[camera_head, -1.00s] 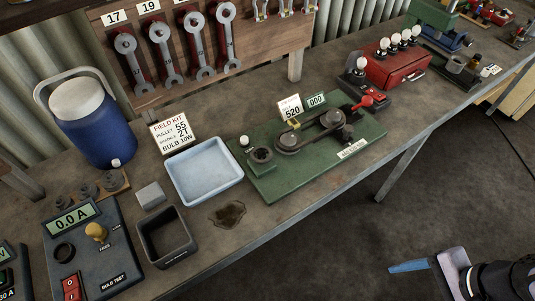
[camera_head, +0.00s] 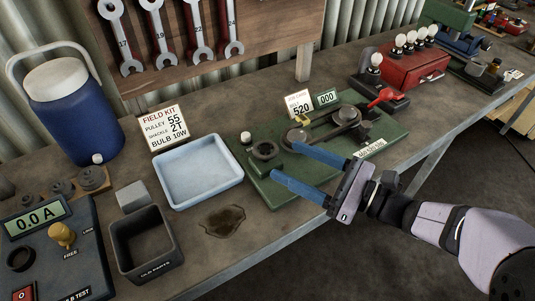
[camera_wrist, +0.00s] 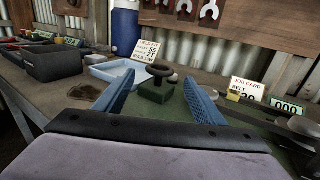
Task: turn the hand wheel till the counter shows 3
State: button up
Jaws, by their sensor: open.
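The dark hand wheel (camera_head: 265,150) sits at the left end of the green bench plate (camera_head: 278,196). In the wrist view the wheel (camera_wrist: 160,71) shows as a ring with a knob on a green block, between my fingers in the picture. My gripper (camera_head: 284,161) is open and empty, its blue fingers pointing at the wheel from the right. A gap to the wheel seems to remain; contact is not visible. The counter (camera_head: 327,98) reads 000, and it also shows in the wrist view (camera_wrist: 287,106).
Two belted pulleys (camera_head: 345,117) and a red-handled lever (camera_head: 383,96) stand right of the wheel. A job card (camera_head: 299,104) stands behind. A blue tray (camera_head: 198,203) and dark stain (camera_head: 222,220) lie left. Open floor is at the front right.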

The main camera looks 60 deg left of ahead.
aim_at(277, 155)
jog(key=shift+p+x, duration=0.7)
jog(key=shift+x, duration=2.9)
jog(key=c, duration=1.1)
